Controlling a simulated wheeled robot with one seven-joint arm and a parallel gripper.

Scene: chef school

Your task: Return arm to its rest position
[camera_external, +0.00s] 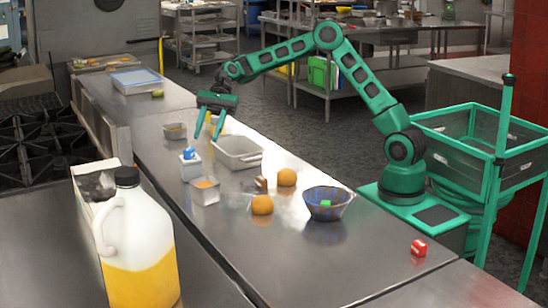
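My green arm reaches from its base at the right over the steel counter (290,262). My gripper (206,137) hangs above the counter's far part, fingers pointing down and spread apart. I see nothing held between them. It is above and a little left of a grey metal pan (238,160), near a small container with a blue thing (188,154) in it. The elbow is raised high and bent.
A large jug (138,245) stands at the front left.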

